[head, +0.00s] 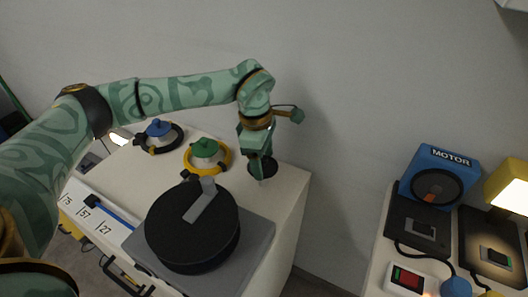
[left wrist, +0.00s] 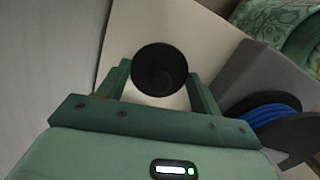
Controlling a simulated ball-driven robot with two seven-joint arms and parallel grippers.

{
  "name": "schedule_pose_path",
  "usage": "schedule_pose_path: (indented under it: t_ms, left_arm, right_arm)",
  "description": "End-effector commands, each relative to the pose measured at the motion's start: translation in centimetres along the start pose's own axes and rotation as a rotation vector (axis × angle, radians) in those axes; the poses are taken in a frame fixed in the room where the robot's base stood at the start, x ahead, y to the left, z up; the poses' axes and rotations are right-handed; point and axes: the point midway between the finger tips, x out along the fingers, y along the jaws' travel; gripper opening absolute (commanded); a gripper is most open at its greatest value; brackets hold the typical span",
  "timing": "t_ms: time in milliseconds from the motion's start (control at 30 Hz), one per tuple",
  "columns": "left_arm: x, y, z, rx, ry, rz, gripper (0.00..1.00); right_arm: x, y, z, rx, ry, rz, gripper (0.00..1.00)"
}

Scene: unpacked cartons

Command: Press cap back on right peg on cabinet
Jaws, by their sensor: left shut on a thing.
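The cabinet (head: 290,200) has a pale top with a row of pegs along its back. The left peg has a blue cap (head: 158,128) and the middle one a green cap (head: 204,147). My left gripper (head: 262,168) points down at the right end of the row, over a dark round patch (head: 270,174). In the left wrist view my left gripper (left wrist: 160,90) is shut on a round piece, the cap (left wrist: 161,70), with a dark top and a cream side below. The right peg is hidden by gripper and cap, so I cannot tell whether they touch. My right gripper is not in view.
A black reel (head: 190,235) on a grey base (head: 262,238) stands in front of the gripper. Rings (head: 222,163) lie around the left and middle pegs. A bench at right holds a blue motor box (head: 436,172). The wall is close behind.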

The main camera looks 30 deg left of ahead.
Motion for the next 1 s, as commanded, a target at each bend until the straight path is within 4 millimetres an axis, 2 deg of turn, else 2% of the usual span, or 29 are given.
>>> schedule_pose_path:
  t_ms: [500, 1000]
  left_arm:
    - [0.1, 0.0, 0.0, 0.0, 0.0, 0.0, 0.35]
    - [1.1, 0.0, -0.1, -0.001, 0.001, 0.0, 0.35]
  right_arm:
    - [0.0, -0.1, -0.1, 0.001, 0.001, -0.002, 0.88]
    - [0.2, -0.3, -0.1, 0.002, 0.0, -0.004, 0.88]
